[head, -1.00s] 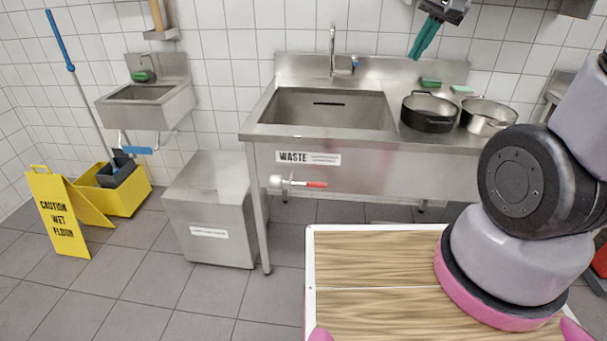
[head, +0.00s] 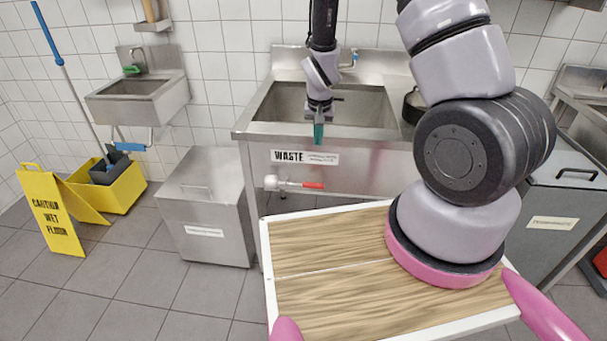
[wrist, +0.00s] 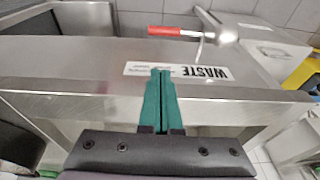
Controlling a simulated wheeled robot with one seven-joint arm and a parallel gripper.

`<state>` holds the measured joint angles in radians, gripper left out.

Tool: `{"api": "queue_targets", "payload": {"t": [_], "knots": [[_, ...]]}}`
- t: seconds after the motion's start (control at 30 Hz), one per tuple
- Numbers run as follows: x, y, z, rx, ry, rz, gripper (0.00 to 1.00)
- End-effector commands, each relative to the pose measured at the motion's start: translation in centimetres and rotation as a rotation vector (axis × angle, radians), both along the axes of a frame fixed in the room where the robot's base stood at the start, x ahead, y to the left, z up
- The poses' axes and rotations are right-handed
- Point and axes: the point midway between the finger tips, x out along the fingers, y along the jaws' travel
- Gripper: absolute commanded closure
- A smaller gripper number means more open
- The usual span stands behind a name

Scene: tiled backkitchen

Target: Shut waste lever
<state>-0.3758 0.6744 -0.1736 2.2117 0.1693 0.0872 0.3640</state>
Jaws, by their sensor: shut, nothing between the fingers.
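The waste lever has a red handle (head: 313,185) and a pale round valve body (head: 272,182). It sits on the front of the steel sink unit, below the WASTE label (head: 290,156), with the handle lying roughly horizontal and pointing right. In the wrist view the red handle (wrist: 165,31) and valve body (wrist: 226,36) show beyond the label (wrist: 178,71). My gripper (head: 318,142) has green fingers, shut and empty. It hangs in front of the sink's front edge, above the lever and apart from it. The fingertips also show in the wrist view (wrist: 160,72), near the label.
A wood-topped surface with a white rim (head: 268,270) lies in front of the sink. A dark pot (head: 411,106) is partly hidden behind my arm.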

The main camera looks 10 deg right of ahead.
Motion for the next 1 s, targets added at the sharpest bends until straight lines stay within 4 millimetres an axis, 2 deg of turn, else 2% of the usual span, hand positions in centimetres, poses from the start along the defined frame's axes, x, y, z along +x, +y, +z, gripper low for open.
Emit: {"api": "queue_targets", "payload": {"t": [0.03, 0.17, 0.53, 0.67, 0.77, 1.0], "knots": [[-0.1, 0.0, -1.0, -0.009, 0.007, 0.004, 1.00], [-0.2, 0.0, -2.2, -0.020, 0.011, 0.008, 1.00], [-0.2, 0.0, -2.5, -0.021, 0.011, 0.008, 1.00], [-0.1, -0.1, -3.2, -0.022, 0.014, 0.008, 1.00], [0.1, -0.2, -4.5, -0.022, 0.014, 0.008, 1.00], [1.0, -0.5, -9.5, -0.021, 0.015, 0.007, 1.00]]}}
